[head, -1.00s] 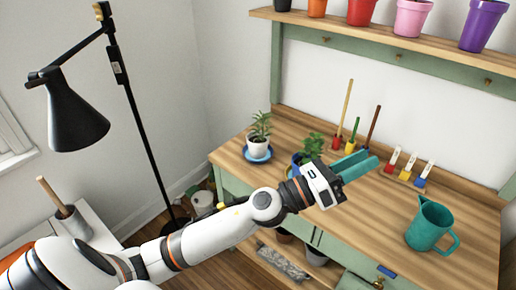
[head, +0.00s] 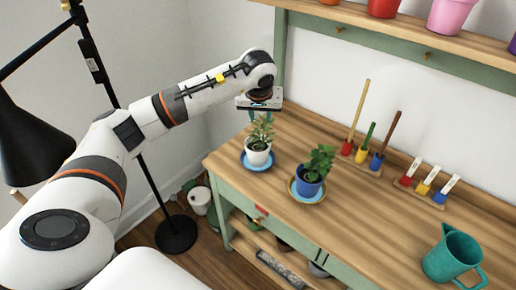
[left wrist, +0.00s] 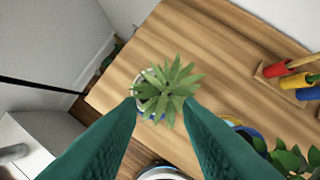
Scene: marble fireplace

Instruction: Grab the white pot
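The white pot (head: 258,156) holds a small leafy plant (head: 261,129) and stands upright on a blue saucer (head: 246,163) near the left end of the wooden bench. My left gripper (head: 261,114) is right above it, pointing down, its teal fingers near the top of the plant. In the left wrist view the two fingers are apart, with the plant (left wrist: 168,88) seen between and beyond their tips. Its leaves hide most of the pot there. The left gripper is open and holds nothing. My right gripper is not in view.
A blue pot (head: 311,187) with a plant stands close by on the right. Behind it are tools in a wooden holder (head: 361,157). A teal jug (head: 453,255) stands farther right. The shelf (head: 390,26) runs above; a black lamp (head: 30,140) is left.

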